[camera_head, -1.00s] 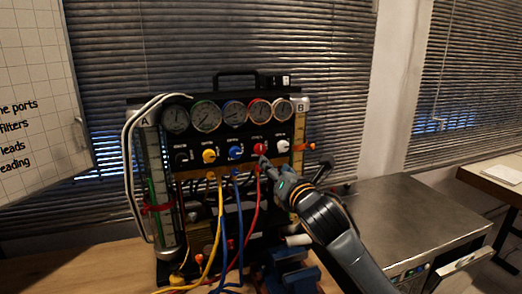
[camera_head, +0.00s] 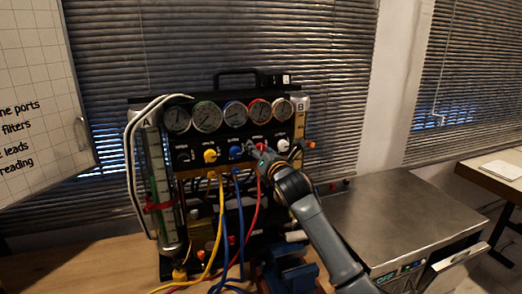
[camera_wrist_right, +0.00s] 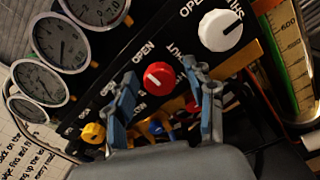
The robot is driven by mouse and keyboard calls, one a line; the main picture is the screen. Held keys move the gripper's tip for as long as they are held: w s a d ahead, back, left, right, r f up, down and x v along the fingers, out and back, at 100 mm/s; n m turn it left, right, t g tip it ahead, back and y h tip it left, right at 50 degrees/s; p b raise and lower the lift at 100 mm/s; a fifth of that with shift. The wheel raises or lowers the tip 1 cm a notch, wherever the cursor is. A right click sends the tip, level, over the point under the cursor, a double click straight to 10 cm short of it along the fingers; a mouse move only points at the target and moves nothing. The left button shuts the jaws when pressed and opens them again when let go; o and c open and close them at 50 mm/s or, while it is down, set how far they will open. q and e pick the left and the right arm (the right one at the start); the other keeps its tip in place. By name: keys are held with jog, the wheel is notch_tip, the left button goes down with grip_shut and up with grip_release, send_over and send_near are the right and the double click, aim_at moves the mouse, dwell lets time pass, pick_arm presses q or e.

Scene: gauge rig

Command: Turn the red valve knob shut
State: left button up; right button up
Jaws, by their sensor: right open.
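The red valve knob (camera_wrist_right: 158,76) has a pale pointer mark and sits on the black panel of the gauge rig (camera_head: 190,143). In the head view it is mostly hidden behind my right gripper (camera_head: 257,152), with only a bit of red showing. In the right wrist view my right gripper (camera_wrist_right: 161,72) is open, with one blue-grey finger on each side of the knob. The fingertips look near the panel, and clear space shows between each finger and the knob. I cannot tell how deep they reach. My left gripper is not in view.
A white knob (camera_wrist_right: 220,30) stands close beside the red one, with blue (camera_head: 236,152) and yellow (camera_head: 210,155) knobs on its other side. Several gauges (camera_head: 235,114) sit above. Yellow, blue and red hoses (camera_head: 219,220) hang below. A metal-topped cabinet (camera_head: 410,220) stands at right.

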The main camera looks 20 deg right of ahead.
grip_shut()
jog(key=shift+m, duration=0.4)
jog(key=m+p, duration=0.1)
jog(key=m, duration=0.1)
jog(key=shift+m+p, duration=0.35)
jog(key=shift+m, duration=0.05)
jog(key=m+p, duration=0.1)
jog(key=m, duration=0.3)
jog(key=shift+m, duration=0.3)
jog(key=m, duration=0.4)
jog(key=shift+p, duration=0.4)
jog(key=m, duration=0.5)
jog(key=shift+m, duration=0.4)
